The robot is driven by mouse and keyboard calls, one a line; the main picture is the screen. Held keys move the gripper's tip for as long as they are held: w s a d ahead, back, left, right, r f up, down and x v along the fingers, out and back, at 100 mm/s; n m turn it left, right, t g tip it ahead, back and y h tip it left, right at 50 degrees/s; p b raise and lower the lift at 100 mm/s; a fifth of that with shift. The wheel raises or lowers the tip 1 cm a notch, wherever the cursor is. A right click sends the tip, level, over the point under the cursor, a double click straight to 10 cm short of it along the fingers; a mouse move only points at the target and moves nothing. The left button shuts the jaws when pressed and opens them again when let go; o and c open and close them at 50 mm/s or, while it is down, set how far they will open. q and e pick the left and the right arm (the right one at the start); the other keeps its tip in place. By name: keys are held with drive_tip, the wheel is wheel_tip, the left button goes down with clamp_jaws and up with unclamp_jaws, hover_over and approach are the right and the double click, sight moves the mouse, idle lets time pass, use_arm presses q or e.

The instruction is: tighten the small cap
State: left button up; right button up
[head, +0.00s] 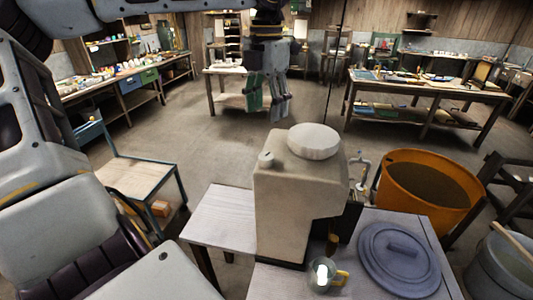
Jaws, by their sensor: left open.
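A beige container (283,205) stands upright on the small table in the middle of the head view. The small cap (266,158) is a little pale knob on the container's top, at the left. A much larger round white lid (314,141) sits beside it at the back right. Whether the small cap is tight cannot be told. My left gripper (266,112) points down, open and empty, above and beyond the cap in the picture, apart from it. My right gripper is not in view.
A grey round lid (399,259) and a glass mug (324,275) share the table (218,219). An orange tub (425,190) with dark contents stands at right. A metal-framed stool (138,178) is at left. Workbenches (430,86) line the back, with open floor before them.

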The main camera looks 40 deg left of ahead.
sight(266, 156)
use_arm(q)
drive_tip(key=shift+a+f, duration=0.1)
wheel_tip(266, 156, down, 12)
drive_tip(key=shift+r+p, duration=0.1)
drive_tip(key=shift+p, duration=0.85)
drive_tip(key=shift+f, duration=0.95)
drive_tip(key=c, duration=1)
drive_tip(key=shift+c, duration=0.2)
